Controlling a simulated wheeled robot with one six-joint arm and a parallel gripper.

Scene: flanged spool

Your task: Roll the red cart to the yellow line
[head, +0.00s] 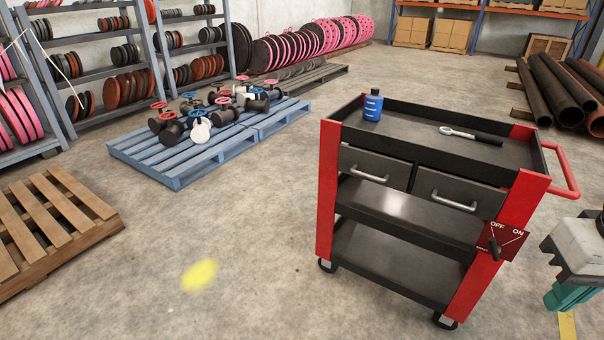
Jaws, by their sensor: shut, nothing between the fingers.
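The red cart (330,190) stands upright on the concrete floor at right of centre. It has red corner posts, black shelves, two grey drawers, small casters and a red push handle (567,172) on its right side. A dark red plate (510,240) marked OFF and ON, with a black lever, is on its near right post. A short yellow strip (567,326) shows on the floor at the bottom right, partly cut off and apart from the cart. A blurred yellow patch (199,275) lies on the floor left of the cart. My gripper is not in view.
A grey and teal object (578,250) stands close at right. Blue pallet (185,172) and wooden pallet (50,222) are left. Pipes (530,90) lie behind right. Floor left of the cart is open.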

